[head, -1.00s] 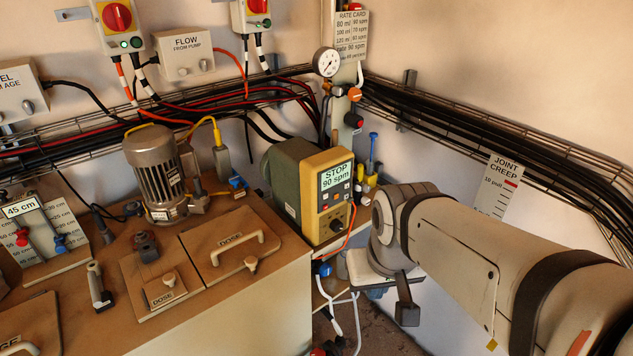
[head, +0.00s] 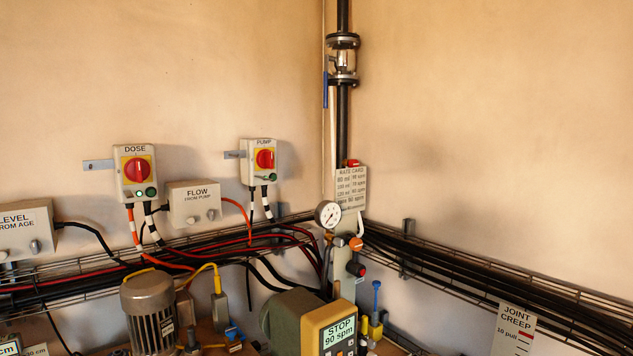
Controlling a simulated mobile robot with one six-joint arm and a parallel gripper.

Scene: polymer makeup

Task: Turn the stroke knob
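The green and yellow dosing pump (head: 306,312) is at the bottom middle of the head view, cut off by the lower edge. Its display (head: 339,334) reads "STOP 90 spm". The lower part of the pump's face is out of frame, and no knob on it shows. My gripper and arm are not in view.
A rate card (head: 351,187) hangs above a round gauge (head: 328,214) in the corner. Red-knobbed DOSE (head: 136,175) and PUMP (head: 262,162) switch boxes are on the left wall. A cable tray (head: 480,283) runs along the right wall. A motor (head: 150,315) stands lower left.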

